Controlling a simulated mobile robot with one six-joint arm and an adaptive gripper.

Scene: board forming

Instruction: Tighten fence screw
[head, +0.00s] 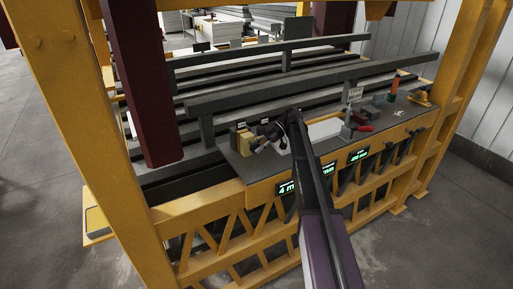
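My arm reaches up from the bottom centre, and my gripper (257,146) is at the left part of the grey bench top, beside a tan block (245,139). The gripper is small and dark here, and I cannot tell whether its fingers are open or shut, or whether they touch anything. A long dark grey fence rail (310,88) runs across behind the bench top on upright posts. I cannot make out a fence screw; it may be too small or hidden behind my wrist.
The bench top (233,163) also carries a white sheet (326,129), a red-handled tool (365,128), a small sign (355,94) and a yellow hard hat (422,97). Green-lit displays (358,155) line its front. Yellow frame posts (85,120) and a dark red column (145,80) stand left.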

